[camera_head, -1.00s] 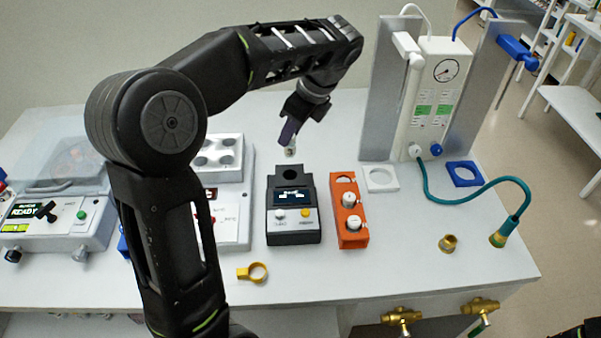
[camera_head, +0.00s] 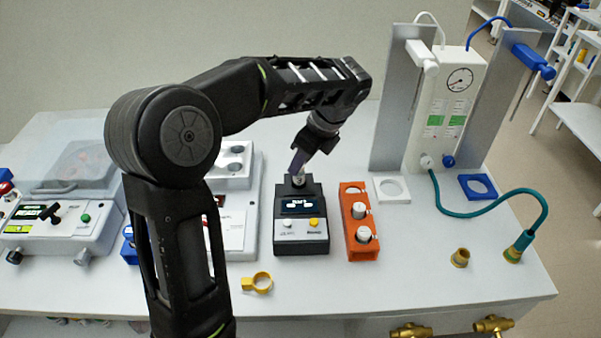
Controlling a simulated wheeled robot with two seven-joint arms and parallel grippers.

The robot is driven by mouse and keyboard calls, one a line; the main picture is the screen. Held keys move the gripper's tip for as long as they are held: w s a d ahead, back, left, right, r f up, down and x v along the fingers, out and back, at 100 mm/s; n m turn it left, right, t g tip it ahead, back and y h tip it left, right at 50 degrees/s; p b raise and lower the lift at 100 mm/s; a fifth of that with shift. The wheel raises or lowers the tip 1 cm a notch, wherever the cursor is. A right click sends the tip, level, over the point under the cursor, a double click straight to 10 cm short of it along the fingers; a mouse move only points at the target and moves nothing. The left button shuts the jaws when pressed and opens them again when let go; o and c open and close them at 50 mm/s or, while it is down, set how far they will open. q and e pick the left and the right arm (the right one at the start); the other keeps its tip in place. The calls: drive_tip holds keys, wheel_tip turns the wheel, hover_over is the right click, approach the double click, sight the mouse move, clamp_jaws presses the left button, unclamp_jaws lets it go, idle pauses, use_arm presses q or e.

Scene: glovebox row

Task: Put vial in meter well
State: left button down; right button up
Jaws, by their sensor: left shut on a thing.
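The black meter (camera_head: 301,236) with a small lit display stands on the bench, its round well in the top rear part. My left gripper (camera_head: 298,165) reaches down over the meter from behind and is shut on a small vial (camera_head: 298,180). The vial is at the well's mouth; its lower part is hidden, and I cannot tell how deep it sits. The orange rack (camera_head: 362,252) right of the meter holds two white-capped vials (camera_head: 360,210), and its rear hole looks empty. My right gripper is not in view.
A white block with round wells (camera_head: 236,170) stands left of the meter, partly behind my left arm. A yellow ring (camera_head: 258,283) lies in front. A gauge unit (camera_head: 445,110) with a teal hose (camera_head: 490,212) stands at the right. Bench in front of the meter is mostly clear.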

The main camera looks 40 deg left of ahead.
sight(304, 167)
use_arm(q)
drive_tip(key=shift+f, duration=1.9)
drive_tip(key=c, duration=1.2)
unclamp_jaws()
drive_tip(key=shift+f, duration=0.1)
drive_tip(key=v, duration=0.7)
drive_tip(key=p+v, duration=0.5)
